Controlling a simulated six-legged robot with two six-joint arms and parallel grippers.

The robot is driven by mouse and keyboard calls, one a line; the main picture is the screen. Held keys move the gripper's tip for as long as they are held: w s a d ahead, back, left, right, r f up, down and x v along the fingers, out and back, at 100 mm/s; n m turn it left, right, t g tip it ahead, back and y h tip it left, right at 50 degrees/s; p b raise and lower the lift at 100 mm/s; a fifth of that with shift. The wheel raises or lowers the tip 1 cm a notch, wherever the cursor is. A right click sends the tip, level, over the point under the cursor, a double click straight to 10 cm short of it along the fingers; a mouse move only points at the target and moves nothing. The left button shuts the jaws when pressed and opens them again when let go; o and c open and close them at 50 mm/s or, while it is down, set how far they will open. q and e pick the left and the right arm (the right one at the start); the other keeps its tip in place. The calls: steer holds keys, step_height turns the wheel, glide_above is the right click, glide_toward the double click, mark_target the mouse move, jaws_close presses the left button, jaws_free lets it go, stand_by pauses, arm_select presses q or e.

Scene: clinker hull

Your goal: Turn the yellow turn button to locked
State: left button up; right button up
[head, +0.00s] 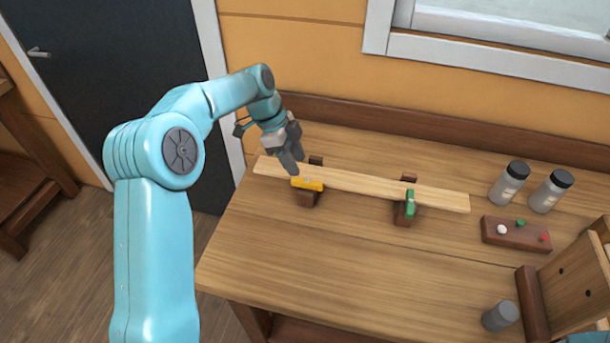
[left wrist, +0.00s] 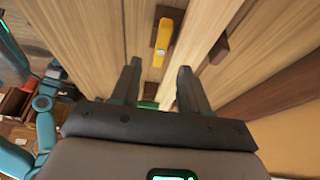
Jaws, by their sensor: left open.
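The yellow turn button (head: 308,184) sits on a dark wooden block at the left part of a long pale plank (head: 370,185) on the bench. In the head view it lies roughly along the plank. It also shows in the left wrist view (left wrist: 163,42), beyond and between the fingertips. A green turn button (head: 410,203) sits on a second block further right and crosses the plank's front edge. My left gripper (head: 291,164) is open and empty, just above and behind the yellow button, apart from it. It also shows in the left wrist view (left wrist: 158,75). My right gripper is not visible.
Two dark-lidded jars (head: 509,184) stand at the back right. A small brown panel (head: 516,235) with coloured knobs lies in front of them. A grey cylinder (head: 500,315) and a wooden rack (head: 575,285) are at the front right. The bench's front middle is clear.

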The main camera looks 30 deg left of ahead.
mark_target(307, 181)
arm_select(q)
steer(key=x, duration=0.6)
steer(key=shift+w+d+f+p, duration=0.15)
steer(key=shift+f+p, duration=0.2)
steer(key=shift+p, duration=0.05)
jaws_close()
